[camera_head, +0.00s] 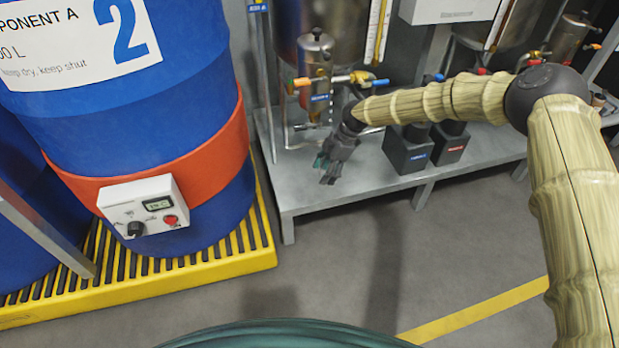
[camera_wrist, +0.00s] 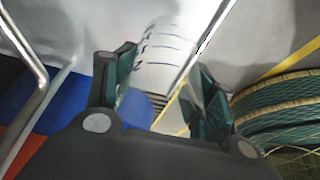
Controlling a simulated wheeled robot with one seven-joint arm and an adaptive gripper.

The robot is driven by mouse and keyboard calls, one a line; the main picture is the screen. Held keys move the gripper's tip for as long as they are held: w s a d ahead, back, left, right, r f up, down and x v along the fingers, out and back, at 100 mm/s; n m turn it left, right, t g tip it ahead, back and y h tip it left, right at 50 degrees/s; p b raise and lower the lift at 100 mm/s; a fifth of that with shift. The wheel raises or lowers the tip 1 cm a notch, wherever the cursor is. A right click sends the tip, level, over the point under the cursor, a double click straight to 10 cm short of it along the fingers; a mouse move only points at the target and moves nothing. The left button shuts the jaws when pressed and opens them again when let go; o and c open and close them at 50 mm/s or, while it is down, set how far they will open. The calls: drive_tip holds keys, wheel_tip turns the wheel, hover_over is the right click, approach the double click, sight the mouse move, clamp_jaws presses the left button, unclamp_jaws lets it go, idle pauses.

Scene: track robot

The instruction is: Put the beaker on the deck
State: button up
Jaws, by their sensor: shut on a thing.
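My gripper (camera_head: 331,165) hangs above the low grey metal platform (camera_head: 365,186), near its front left part. In the wrist view, its two green-padded fingers (camera_wrist: 160,100) are shut on a clear beaker (camera_wrist: 163,58) with dark graduation marks. The beaker's lower part is hard to make out between the fingers. In the head view the beaker cannot be told apart from the gripper. Both the grey platform and the yellow slatted pallet (camera_head: 262,252) could be the deck; I cannot tell which.
A large blue drum (camera_head: 170,80) with an orange band and a control box (camera_head: 143,206) stands on the pallet. A vessel with coloured valves (camera_head: 318,78) rises behind my gripper. Black boxes (camera_head: 408,152) stand to its right. Grey floor (camera_head: 350,270) lies clear in front.

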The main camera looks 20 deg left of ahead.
drive_tip(key=a, duration=0.1)
drive_tip(key=a+b, duration=0.1)
drive_tip(key=a, duration=0.3)
drive_tip(key=shift+w+a+f+b, duration=0.25)
drive_tip(key=shift+w+f+b, duration=0.05)
drive_tip(key=shift+w+f, duration=0.1)
drive_tip(key=shift+f+b, duration=1.05)
drive_tip(key=shift+f, duration=0.55)
drive_tip(key=shift+f, duration=0.15)
drive_tip(key=o, duration=1.1)
drive_tip(key=shift+c, duration=0.2)
drive_tip(key=p+v, duration=0.1)
drive_tip(key=v, duration=0.3)
drive_tip(key=shift+d+f+p, duration=0.1)
drive_tip(key=shift+p, duration=0.3)
drive_tip(key=w+d+p, duration=0.1)
drive_tip(key=w+d, duration=0.1)
drive_tip(key=d, duration=0.1)
drive_tip(key=w+d+p, duration=0.1)
drive_tip(key=w+d, duration=0.1)
drive_tip(key=d, duration=0.1)
drive_tip(key=w+d+p, duration=0.1)
drive_tip(key=w+d, duration=0.1)
drive_tip(key=d, duration=0.1)
drive_tip(key=shift+w+d+f, duration=0.15)
drive_tip(key=shift+d+f, duration=0.1)
